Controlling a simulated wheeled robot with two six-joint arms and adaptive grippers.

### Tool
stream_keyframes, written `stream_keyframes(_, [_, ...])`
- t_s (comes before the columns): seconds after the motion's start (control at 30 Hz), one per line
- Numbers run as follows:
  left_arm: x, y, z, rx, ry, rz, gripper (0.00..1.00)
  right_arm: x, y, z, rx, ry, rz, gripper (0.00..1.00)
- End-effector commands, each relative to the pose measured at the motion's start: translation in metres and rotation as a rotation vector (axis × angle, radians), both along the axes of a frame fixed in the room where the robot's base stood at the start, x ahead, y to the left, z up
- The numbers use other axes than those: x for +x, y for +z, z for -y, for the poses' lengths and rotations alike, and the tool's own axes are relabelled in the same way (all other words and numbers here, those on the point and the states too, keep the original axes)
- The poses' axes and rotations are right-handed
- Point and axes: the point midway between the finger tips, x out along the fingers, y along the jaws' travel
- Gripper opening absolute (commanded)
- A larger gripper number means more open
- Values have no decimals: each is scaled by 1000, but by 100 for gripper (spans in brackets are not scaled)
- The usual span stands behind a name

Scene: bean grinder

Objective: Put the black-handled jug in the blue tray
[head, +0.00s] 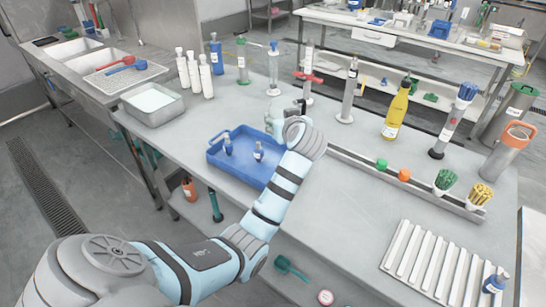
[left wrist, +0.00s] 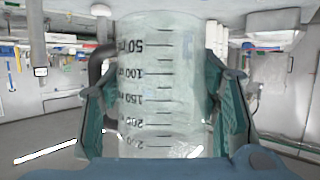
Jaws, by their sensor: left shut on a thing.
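The black-handled jug (left wrist: 160,95) fills the middle of the left wrist view. It is clear with a printed volume scale, and its dark handle (left wrist: 102,75) shows on the left side. My left gripper (left wrist: 163,108) is shut on it, one green finger pad on each side. In the head view my left gripper (head: 284,118) is past the far right corner of the blue tray (head: 226,168), and my wrist mostly hides the jug. I cannot tell if the jug touches the table. The tray holds two small blue bottles. My right gripper is out of view.
White bottles (head: 194,76) and a metal pan (head: 152,104) stand left of the tray. A red-collared cylinder (head: 308,72), a clear cylinder (head: 348,92) and a yellow bottle (head: 397,112) stand right and behind. A white rack (head: 436,262) lies front right.

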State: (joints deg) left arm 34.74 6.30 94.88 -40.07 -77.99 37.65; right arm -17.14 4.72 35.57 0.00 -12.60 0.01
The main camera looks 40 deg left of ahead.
Motion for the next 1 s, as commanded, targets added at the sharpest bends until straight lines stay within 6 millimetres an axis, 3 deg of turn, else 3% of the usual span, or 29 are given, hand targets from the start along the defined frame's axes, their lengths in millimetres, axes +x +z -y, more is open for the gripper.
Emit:
stream_keyframes(0.03, [-1, -25, 0, 0, 0, -8, 28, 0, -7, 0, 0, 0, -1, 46])
stream_keyframes(0.1, [-1, -53, 0, 1, 0, -7, 28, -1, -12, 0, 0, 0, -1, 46])
stream_keyframes(0.23, [0, -90, 0, 2, -2, -3, 28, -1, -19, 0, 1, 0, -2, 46])
stream_keyframes(0.6, [0, -147, 0, 2, -3, -1, 28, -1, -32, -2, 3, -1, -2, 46])
stream_keyframes(0.9, [0, -149, 0, 2, -4, 1, 28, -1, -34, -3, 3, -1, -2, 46])
stream_keyframes(0.93, [0, -149, 0, 1, -3, 0, 59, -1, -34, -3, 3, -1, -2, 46])
stream_keyframes(1.0, [0, -148, 0, 1, -3, 0, 65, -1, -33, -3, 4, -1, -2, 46])
